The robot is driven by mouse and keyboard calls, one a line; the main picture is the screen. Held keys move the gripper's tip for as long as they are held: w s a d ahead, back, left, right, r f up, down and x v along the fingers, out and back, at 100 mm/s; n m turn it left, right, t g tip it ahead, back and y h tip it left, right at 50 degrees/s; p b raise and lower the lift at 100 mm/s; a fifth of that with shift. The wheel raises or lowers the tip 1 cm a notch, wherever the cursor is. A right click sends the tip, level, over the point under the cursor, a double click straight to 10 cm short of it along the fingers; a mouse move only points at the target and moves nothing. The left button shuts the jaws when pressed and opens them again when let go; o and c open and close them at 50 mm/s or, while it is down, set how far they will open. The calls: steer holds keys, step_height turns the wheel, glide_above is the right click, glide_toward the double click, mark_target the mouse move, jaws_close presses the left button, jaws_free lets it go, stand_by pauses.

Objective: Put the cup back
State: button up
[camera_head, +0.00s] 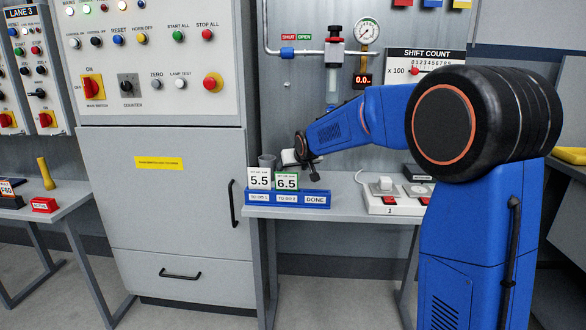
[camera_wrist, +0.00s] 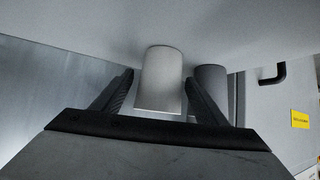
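A light grey cup (camera_head: 288,157) stands on the bench behind the number cards, small and partly hidden by my gripper in the head view. In the wrist view, which looks upside down, the light cup (camera_wrist: 160,82) shows between the two black fingers of my gripper (camera_wrist: 160,78). A narrow gap shows beside it, and the fingers look open around it. In the head view my gripper (camera_head: 304,160) reaches in from the right at cup height. A darker grey cup (camera_head: 266,160) stands just left of the light cup; it also shows in the wrist view (camera_wrist: 211,88).
A grey cabinet (camera_head: 165,215) stands close on the left. A white switch box (camera_head: 393,204) lies to the right.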

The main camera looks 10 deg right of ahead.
steer(key=shift+r, duration=0.15)
steer(key=a+v, duration=0.1)
steer(key=v, duration=1)
steer(key=s+d+f+g, duration=0.1)
steer(key=s+d+f, duration=0.15)
steer(key=s, duration=0.85)
steer(key=s+d+f+g, duration=0.1)
steer(key=s+d+g, duration=0.15)
steer(key=s, duration=0.85)
steer(key=s+d+f+g, duration=0.1)
steer(key=s+f, duration=0.5)
steer(key=s, duration=0.7)
steer(key=s+d+f+g, duration=0.1)
steer(key=s+f, duration=0.5)
steer(key=s, duration=0.6)
steer(key=shift+s+d+m+h, duration=0.15)
steer(key=shift+s+m+h, duration=0.25)
